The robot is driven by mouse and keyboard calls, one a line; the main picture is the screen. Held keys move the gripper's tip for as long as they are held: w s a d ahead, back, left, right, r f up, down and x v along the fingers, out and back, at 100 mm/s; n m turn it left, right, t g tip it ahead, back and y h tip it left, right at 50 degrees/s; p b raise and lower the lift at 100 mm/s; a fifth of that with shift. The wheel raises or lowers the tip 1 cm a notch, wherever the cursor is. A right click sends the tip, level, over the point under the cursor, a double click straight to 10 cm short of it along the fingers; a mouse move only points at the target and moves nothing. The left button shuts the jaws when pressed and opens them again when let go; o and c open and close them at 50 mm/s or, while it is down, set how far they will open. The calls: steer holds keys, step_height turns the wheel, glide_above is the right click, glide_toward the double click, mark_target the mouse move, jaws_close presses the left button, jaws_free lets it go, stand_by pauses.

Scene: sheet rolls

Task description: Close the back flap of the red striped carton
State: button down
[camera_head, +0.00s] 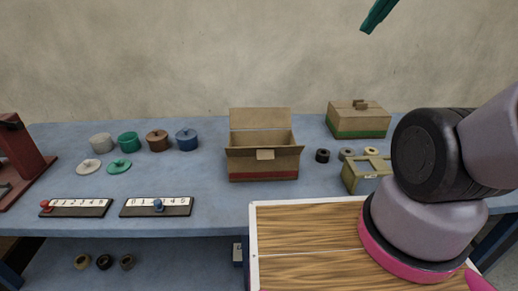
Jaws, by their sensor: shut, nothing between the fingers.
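The red striped carton (262,173) stands on the blue bench near the middle, a brown box with a red band along its lower front. Its back flap (260,118) stands upright along the rear edge. The carton's inside partly shows and no contents can be made out. My gripper (376,16) shows only as a teal end at the top edge, in the air, up and right of the carton and apart from it. It is shut and holds nothing visible.
A green striped carton (357,122) stands at the back right, near a small olive box (366,174) and several rolls. My arm covers the right side. A wooden board (305,240) lies in front.

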steer(key=w+a+f+n+g, duration=0.2)
steer(key=w+n, duration=0.4)
steer(key=w, duration=0.3)
steer(key=w+a+f+n+g+h, duration=0.1)
steer(key=w+a+f+n, duration=0.15)
steer(key=w+n, duration=0.55)
steer(key=w+a+f+n+g, duration=0.2)
steer(key=w+n, duration=0.3)
steer(key=w, duration=0.5)
steer(key=w+a+f+n+g+h, duration=0.1)
steer(key=w+a+f+n, duration=0.2)
steer(key=w+f+n, duration=0.45)
steer(key=w+a+f+n+g, duration=0.1)
steer(key=w+a+f+n, duration=0.25)
steer(key=f, duration=0.75)
step_height(320, 180, down, 11)
steer(key=n, duration=0.1)
steer(key=shift+w+d, duration=0.35)
steer(key=shift+w, duration=0.05)
steer(key=shift+s+r, duration=0.1)
steer(key=shift+r, duration=0.05)
steer(key=shift+s+r, duration=0.2)
steer(key=shift+s, duration=1.85)
steer(key=shift+s+r, duration=0.2)
steer(key=shift+s, duration=1.9)
steer(key=shift+s+r, duration=0.2)
steer(key=shift+s, duration=1.85)
